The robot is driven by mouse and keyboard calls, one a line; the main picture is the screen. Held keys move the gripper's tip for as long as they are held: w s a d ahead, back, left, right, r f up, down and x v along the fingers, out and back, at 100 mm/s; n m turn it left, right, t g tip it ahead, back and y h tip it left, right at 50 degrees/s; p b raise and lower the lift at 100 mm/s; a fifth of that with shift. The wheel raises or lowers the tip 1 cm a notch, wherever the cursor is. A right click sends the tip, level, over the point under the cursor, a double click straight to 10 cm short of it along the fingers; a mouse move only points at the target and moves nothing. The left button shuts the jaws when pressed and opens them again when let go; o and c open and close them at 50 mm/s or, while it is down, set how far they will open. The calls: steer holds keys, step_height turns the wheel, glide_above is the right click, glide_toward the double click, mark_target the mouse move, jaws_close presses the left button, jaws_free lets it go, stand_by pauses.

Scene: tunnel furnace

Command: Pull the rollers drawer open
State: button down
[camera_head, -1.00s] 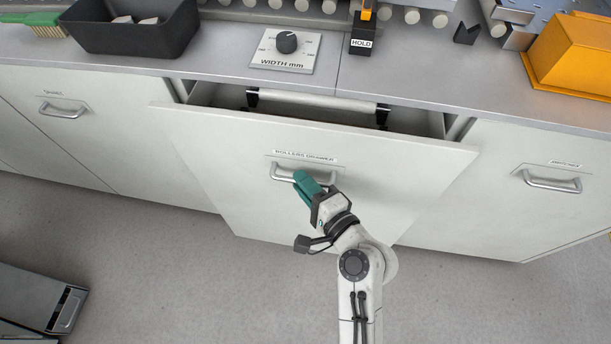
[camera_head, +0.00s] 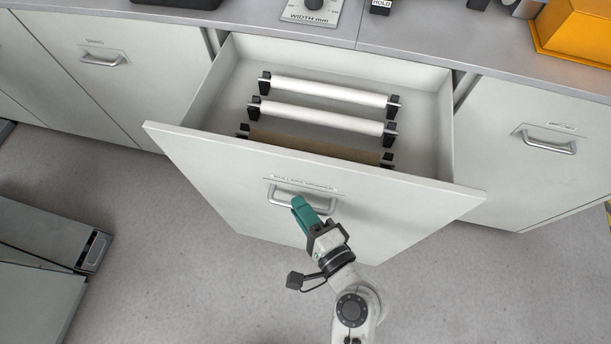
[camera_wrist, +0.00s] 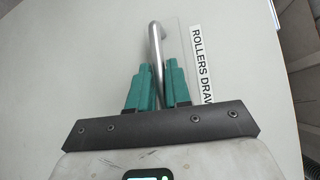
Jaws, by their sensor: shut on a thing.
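The rollers drawer (camera_head: 233,163) stands well out from the cabinet, its label above a metal bar handle (camera_head: 283,196). Inside it, two white rollers (camera_head: 315,117) and a brownish roller (camera_head: 300,143) rest on black supports. In the wrist view the handle (camera_wrist: 156,45) passes between the two fingers (camera_wrist: 158,85), beside the label "ROLLERS DRAW" (camera_wrist: 203,65). The fingers hide part of the handle.
Closed fronts with handles flank the drawer: a left one (camera_head: 102,57) and a right one (camera_head: 546,142). The worktop above carries a width dial (camera_head: 312,10) and an orange bin (camera_head: 580,30). A grey metal unit (camera_head: 45,235) stands on the floor at left. The floor in front is clear.

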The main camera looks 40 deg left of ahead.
steer(key=shift+s+d, duration=0.15)
steer(key=c, duration=1.1)
jaws_free()
steer(key=shift+c, duration=0.2)
steer(key=v, duration=1)
steer(key=shift+d, duration=0.35)
